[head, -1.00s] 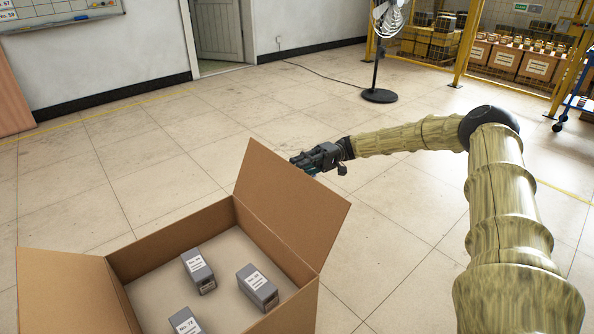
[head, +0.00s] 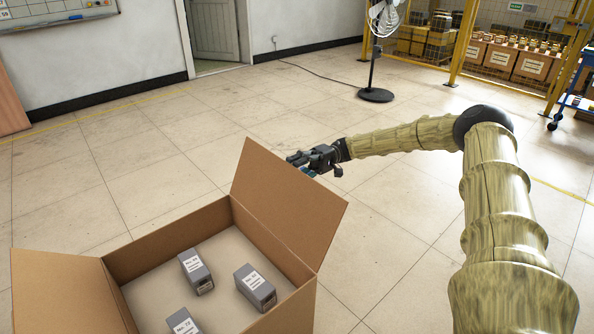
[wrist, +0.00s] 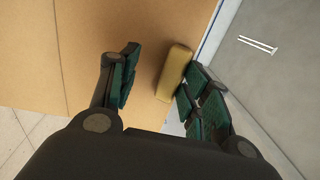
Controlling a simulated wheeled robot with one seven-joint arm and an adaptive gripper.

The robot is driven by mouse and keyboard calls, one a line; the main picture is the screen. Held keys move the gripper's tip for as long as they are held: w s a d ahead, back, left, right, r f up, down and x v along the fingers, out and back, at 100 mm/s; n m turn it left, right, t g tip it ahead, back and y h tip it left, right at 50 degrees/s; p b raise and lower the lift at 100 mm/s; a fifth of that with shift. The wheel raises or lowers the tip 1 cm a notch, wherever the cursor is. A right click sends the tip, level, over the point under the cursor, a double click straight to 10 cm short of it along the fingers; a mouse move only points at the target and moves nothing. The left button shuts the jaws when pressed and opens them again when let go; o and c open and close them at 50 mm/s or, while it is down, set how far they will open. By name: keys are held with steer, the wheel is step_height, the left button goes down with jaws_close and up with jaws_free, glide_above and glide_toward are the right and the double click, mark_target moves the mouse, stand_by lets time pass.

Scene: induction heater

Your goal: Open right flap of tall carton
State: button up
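The tall carton (head: 165,237) stands open in the lower left of the head view, with grey labelled boxes inside. Its right flap (head: 287,198) stands up and leans outward to the right. Its left flap (head: 65,290) is folded outward. My gripper (head: 291,162) is just beyond the right flap's upper edge, fingers pointing left, partly hidden by the flap. In the wrist view my gripper (wrist: 163,84) is open, its green-padded fingers apart. Brown cardboard (wrist: 100,30) fills the upper left behind them. A tan block-like piece (wrist: 173,73) shows between the fingers; contact is unclear.
A standing fan (head: 375,94) is at the back on the floor. Yellow-framed shelving (head: 455,45) with boxes and a blue cart (head: 570,105) stand at the back right. Floor (head: 390,230) around the carton's right side is clear.

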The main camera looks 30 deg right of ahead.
steer(key=v, duration=1.2)
steer(key=shift+d+f, duration=0.15)
steer(key=shift+d, duration=0.15)
steer(key=shift+c, duration=0.4)
